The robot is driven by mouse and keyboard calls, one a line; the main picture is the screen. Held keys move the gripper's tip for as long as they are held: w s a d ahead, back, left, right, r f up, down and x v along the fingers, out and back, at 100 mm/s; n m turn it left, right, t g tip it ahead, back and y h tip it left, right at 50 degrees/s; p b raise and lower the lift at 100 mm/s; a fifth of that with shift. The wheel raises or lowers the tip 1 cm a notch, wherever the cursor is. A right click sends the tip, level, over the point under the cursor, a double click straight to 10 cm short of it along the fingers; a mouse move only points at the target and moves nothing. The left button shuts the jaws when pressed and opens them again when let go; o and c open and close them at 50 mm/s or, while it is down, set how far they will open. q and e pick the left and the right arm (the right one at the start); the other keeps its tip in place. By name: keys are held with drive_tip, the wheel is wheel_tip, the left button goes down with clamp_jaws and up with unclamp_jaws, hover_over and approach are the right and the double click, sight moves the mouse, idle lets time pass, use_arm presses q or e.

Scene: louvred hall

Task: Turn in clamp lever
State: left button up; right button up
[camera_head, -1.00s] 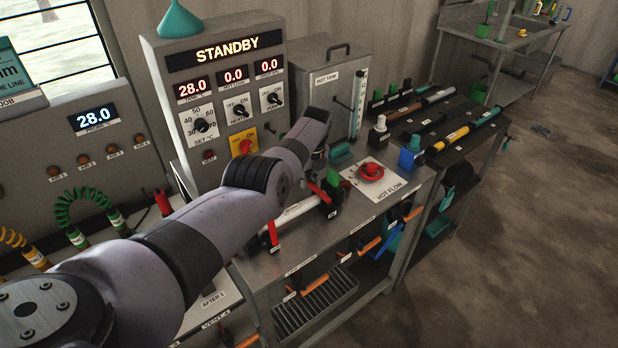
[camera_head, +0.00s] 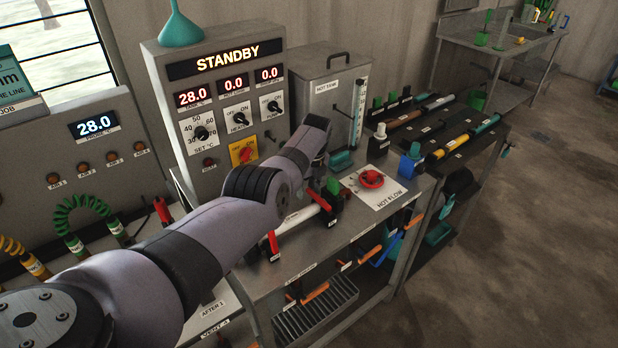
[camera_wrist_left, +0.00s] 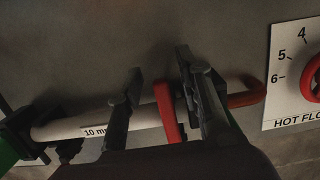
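A red lever (camera_wrist_left: 168,112) crosses the right part of a white tube (camera_wrist_left: 62,128) in the left wrist view; I take it to be the clamp lever. My left gripper (camera_wrist_left: 160,68) has its two dark fingers spread, one on each side of this lever. A gap shows between the lever and the left finger; I cannot tell whether the right finger touches it. A red bent end (camera_wrist_left: 247,95) shows right of the fingers. In the head view the white tube (camera_head: 298,218) lies on the bench, and my left arm hides most of the gripper. My right gripper is not in view.
The hot flow plate with its red knob (camera_head: 371,178) lies to the right. The control box reading STANDBY (camera_head: 226,57) and the hot tank (camera_head: 328,70) stand behind.

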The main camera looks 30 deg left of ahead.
sight(312, 191)
use_arm(q)
wheel_tip(312, 191, up, 12)
drive_tip(key=d, duration=0.1)
drive_tip(key=shift+s+d+f, duration=0.2)
drive_tip(key=shift+s+d, duration=0.2)
idle(0.5)
